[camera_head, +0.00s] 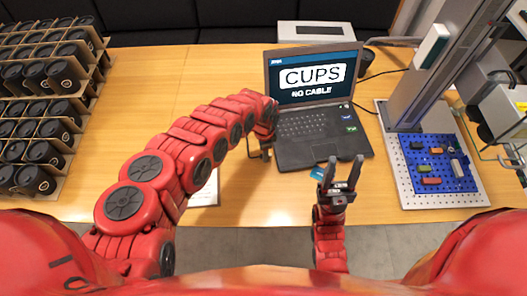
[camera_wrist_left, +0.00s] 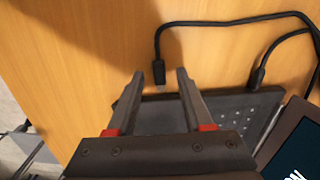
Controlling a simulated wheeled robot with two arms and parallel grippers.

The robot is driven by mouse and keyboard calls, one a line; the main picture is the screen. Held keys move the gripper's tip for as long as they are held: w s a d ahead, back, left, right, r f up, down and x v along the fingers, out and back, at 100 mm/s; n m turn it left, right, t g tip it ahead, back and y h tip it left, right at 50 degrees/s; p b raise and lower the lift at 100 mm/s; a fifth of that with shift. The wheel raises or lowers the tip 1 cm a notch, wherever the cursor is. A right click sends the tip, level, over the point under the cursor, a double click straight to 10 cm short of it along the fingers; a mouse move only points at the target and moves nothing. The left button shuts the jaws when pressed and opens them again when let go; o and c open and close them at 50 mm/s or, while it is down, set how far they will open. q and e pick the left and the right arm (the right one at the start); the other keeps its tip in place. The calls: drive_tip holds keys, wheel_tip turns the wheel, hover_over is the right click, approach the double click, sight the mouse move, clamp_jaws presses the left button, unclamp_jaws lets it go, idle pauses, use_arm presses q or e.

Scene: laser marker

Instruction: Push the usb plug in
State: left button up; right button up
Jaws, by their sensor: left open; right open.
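The usb plug (camera_wrist_left: 159,72), black with a pale tip, shows in the left wrist view on its black cable (camera_wrist_left: 205,22). Its tip is close to the laptop's side edge; I cannot tell whether they touch. The open laptop (camera_head: 308,139) shows "CUPS NO CABLE" on its screen (camera_head: 312,77); its keyboard side also shows in the left wrist view (camera_wrist_left: 243,107). My left gripper (camera_wrist_left: 160,76) is open, with the plug seen between its fingertips, not gripped. My right gripper (camera_head: 344,162) is open and empty in front of the laptop.
A second cable plug (camera_wrist_left: 258,76) meets the laptop edge beside the first. Racks of black cups (camera_head: 40,85) stand at the left. A blue tray (camera_head: 442,157) with small parts lies under the marker machine at the right.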

use_arm(q)
drive_tip(key=shift+a+f, duration=0.1)
drive_tip(key=shift+f, duration=0.3)
clamp_jaws()
